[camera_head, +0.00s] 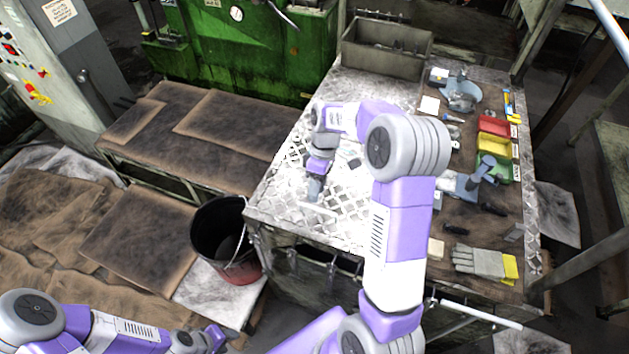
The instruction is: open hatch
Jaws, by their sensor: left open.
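A silvery diamond-plate surface (346,221) tops the left part of the workbench and lies flat; I cannot tell for certain which part of it is the hatch. A thin pale bar (318,209), perhaps a handle, lies on it near the front left edge. My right gripper (315,192) points down over the plate just behind this bar; its fingers are too small to tell open from shut, and contact is unclear. My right arm hides much of the plate's right side. My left gripper (219,337) is low at the bottom, open, in front of the bucket and away from the plate.
A black bucket (213,225) stands left of the bench. Red, yellow and green bins (494,126), gloves (478,261) and tools crowd the bench's right side. A grey metal box (387,65) stands at the back. A green machine (245,55) and brown-covered platforms (225,128) lie behind and left.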

